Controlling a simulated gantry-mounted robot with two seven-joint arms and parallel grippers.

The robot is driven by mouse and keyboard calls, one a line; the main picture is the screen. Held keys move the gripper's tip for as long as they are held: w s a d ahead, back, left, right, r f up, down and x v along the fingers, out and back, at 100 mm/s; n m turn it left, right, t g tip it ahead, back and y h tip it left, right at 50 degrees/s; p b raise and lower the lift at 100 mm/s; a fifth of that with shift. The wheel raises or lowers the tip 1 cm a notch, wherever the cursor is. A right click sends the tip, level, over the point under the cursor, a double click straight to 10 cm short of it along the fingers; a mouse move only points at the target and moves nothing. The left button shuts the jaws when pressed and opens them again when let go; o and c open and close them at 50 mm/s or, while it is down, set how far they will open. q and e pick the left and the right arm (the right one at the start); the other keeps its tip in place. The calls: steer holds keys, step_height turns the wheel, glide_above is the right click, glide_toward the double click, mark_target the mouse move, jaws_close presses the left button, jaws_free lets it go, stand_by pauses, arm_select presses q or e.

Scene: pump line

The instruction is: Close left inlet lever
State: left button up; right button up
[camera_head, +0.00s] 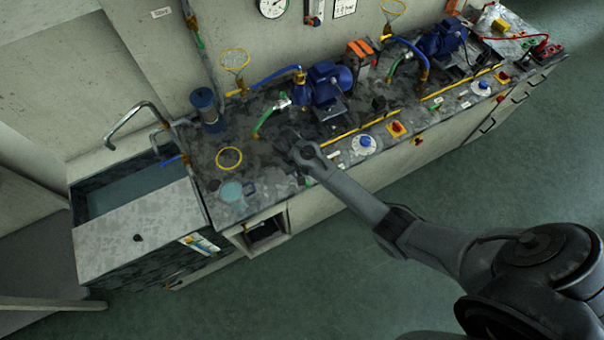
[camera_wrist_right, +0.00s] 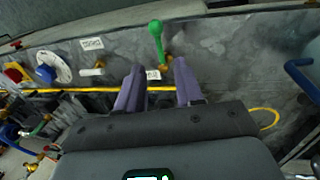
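In the right wrist view a green lever (camera_wrist_right: 156,38) rises from a small brass valve (camera_wrist_right: 165,62) at the end of a yellow pipe. It stands beyond my right gripper (camera_wrist_right: 157,70), roughly in line with the gap between the fingertips. The fingers are apart and nothing is held. In the head view my right gripper (camera_head: 287,143) is low over the worktop, and a small green piece (camera_head: 308,181) shows beside my arm. Another green handle (camera_head: 262,124) is left of the gripper by the left pump. I cannot tell which carries the left inlet name. My left gripper is out of view.
The left blue pump (camera_head: 328,82) is behind my right gripper. A blue knob on a white dial (camera_head: 365,143) and a red knob (camera_head: 397,128) are to the right. A yellow ring (camera_head: 229,158) and the sink (camera_head: 130,187) are to the left.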

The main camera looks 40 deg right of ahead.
steer(key=shift+s+d+f, duration=0.1)
steer(key=shift+d+f, duration=0.05)
steer(key=shift+f, duration=0.7)
steer(key=shift+w+d+f, duration=0.1)
steer(key=shift+d+f, duration=0.1)
steer(key=shift+f, duration=0.7)
steer(key=shift+s+d+f, duration=0.1)
steer(key=shift+d+f, duration=0.05)
steer(key=shift+f, duration=0.7)
jaws_close()
